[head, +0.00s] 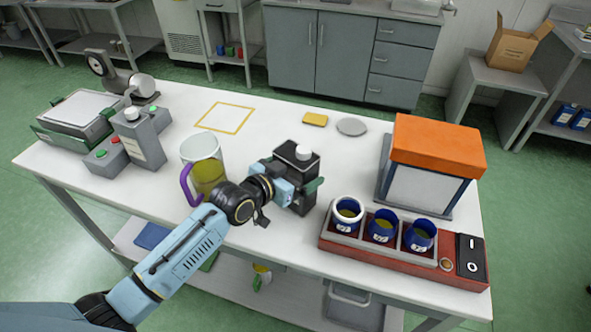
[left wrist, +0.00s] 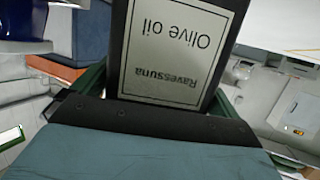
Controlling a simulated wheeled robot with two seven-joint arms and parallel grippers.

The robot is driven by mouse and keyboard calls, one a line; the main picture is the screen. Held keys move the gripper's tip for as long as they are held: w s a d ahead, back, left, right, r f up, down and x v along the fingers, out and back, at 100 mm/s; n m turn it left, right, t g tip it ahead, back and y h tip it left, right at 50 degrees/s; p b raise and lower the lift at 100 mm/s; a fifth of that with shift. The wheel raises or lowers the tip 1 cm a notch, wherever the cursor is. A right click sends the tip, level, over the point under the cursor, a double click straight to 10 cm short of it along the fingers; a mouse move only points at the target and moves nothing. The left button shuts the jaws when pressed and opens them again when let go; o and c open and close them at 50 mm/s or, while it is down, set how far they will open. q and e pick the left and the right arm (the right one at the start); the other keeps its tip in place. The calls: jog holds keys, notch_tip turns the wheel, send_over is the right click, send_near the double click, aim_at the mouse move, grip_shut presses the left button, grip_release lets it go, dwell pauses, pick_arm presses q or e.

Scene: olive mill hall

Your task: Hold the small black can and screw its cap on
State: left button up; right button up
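The small black can (head: 298,183) stands upright near the middle of the worktable in the head view. A round white cap (head: 304,152) sits on its top; I cannot tell how tightly. My left gripper (head: 294,186) reaches in from the left, its green fingers on either side of the can, and appears shut on it. In the left wrist view the can (left wrist: 160,85) fills the space between the fingers (left wrist: 160,95), its label reading "Ravessuna Olive oil" upside down. The can's lower part is partly hidden by the arm in the head view. My right gripper is not in view.
A clear jug (head: 203,153) with purple handle stands left of the can. A red rack (head: 335,243) of blue cups and an orange-topped box (head: 437,143) are right. A yellow-outlined square (head: 224,118) is empty.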

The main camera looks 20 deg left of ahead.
pick_arm(q)
jog(key=shift+r, duration=0.15)
jog(key=shift+s+a+r, duration=0.1)
jog(key=shift+s, duration=0.05)
jog(key=p+v, duration=0.1)
jog(key=v, duration=1)
jog(key=shift+s, duration=0.25)
jog(key=shift+a+r, duration=0.1)
jog(key=shift+r, duration=0.05)
